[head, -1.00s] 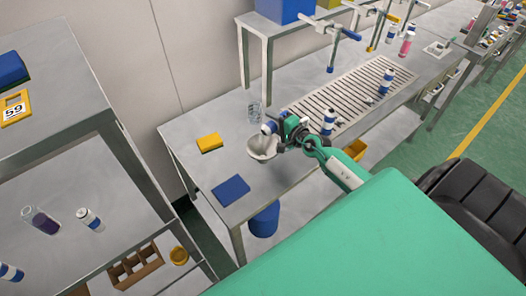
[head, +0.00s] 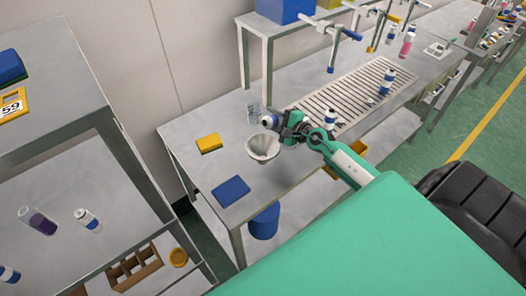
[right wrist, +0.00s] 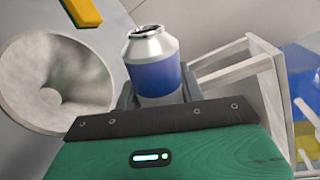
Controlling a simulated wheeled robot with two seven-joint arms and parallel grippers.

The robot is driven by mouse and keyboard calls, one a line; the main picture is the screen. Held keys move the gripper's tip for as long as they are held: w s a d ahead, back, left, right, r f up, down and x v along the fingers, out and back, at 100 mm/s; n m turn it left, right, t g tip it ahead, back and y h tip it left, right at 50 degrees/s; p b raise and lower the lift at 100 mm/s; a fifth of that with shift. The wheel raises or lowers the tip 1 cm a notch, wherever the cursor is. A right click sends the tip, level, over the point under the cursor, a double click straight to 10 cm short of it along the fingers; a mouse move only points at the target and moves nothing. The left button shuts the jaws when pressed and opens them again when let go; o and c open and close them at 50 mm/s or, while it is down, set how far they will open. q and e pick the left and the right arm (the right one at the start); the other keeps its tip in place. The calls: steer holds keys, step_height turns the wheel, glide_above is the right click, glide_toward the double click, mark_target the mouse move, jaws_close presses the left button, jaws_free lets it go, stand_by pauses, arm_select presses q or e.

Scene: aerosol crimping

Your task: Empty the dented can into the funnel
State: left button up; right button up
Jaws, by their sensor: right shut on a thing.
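The can (head: 267,121), silver and white with a blue band, is held in my right gripper (head: 285,124) just above and beside the funnel's far right rim. In the right wrist view the can (right wrist: 154,76) sits between the fingers, its open-looking silver neck pointing away from the palm. I cannot make out a dent. The pale grey funnel (head: 263,147) stands on the bench; in the right wrist view its wide mouth (right wrist: 58,82) is left of the can, apart from it. No liquid stream shows. My left gripper is out of view.
A shelf (head: 70,150) is at left.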

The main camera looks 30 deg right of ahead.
mark_target(267, 117)
steer(key=shift+a+r+m+y, duration=0.2)
steer(key=shift+r+m+y, duration=0.1)
steer(key=shift+r+m, duration=0.5)
steer(key=shift+f, duration=0.15)
steer(key=shift+m, duration=0.3)
steer(key=m, duration=0.1)
steer(key=a+r+m, duration=0.1)
steer(key=shift+s+r+m+y, duration=0.1)
steer(key=shift+m+y, duration=0.2)
steer(key=shift+y, duration=0.1)
steer(key=shift+s+a+r+m+b, duration=0.1)
steer(key=shift+a+m+b, duration=0.35)
steer(key=shift+m, duration=0.45)
steer(key=shift+a+r+m+t+y, duration=0.2)
steer(key=shift+a+m+t+y, duration=0.1)
steer(key=shift+m, duration=0.4)
steer(key=shift+f, duration=0.1)
